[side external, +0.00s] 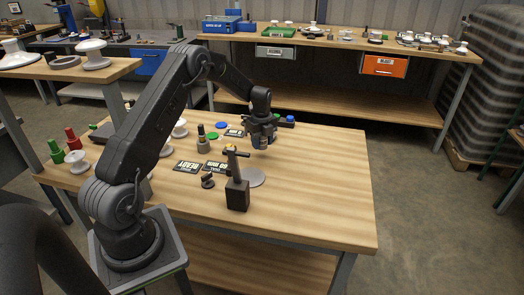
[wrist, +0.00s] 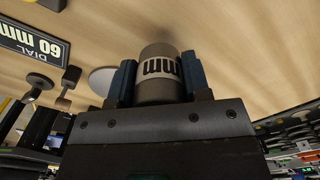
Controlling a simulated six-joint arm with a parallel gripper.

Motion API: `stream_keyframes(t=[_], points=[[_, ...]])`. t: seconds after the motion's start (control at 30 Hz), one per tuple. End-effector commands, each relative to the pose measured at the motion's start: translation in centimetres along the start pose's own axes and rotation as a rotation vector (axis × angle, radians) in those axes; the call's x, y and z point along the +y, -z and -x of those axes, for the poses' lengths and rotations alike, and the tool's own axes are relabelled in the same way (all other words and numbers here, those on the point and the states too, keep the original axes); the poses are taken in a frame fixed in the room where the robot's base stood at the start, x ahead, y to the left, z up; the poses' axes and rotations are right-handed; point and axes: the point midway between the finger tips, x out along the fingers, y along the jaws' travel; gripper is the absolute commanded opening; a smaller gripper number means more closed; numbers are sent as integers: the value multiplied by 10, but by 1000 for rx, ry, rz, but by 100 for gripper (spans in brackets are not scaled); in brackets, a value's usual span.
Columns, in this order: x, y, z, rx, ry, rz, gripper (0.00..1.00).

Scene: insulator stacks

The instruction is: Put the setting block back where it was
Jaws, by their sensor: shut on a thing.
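The setting block, a grey cylinder with a white band marked "mm" (wrist: 158,72), is between the two blue fingers of my gripper (wrist: 157,84) in the wrist view. My gripper (side external: 262,138) is shut on it. In the side view the block shows only as a small grey shape below the fingers, behind the dial stand (side external: 238,192) and beyond the light grey disc (side external: 254,178). It appears to be held above the table, but the gap is hard to judge. The disc also shows in the wrist view (wrist: 101,77), left of the block.
Black signs (side external: 187,166) lie left of the stand; one reading "DIAL 60 mm" shows upside down in the wrist view (wrist: 32,42). A dark post (side external: 203,141), a green disc (side external: 212,136) and a blue disc (side external: 221,125) stand nearby. The table's right side (side external: 325,180) is clear.

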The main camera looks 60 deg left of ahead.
Motion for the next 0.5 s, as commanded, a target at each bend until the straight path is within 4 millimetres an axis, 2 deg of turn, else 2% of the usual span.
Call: stream_keyframes(t=[0.13,0.33,0.5], points=[[-1,0,-9,0,1,0,0],[-1,0,-36,1,1,0,0],[-2,0,-39,-1,5,0,0]])
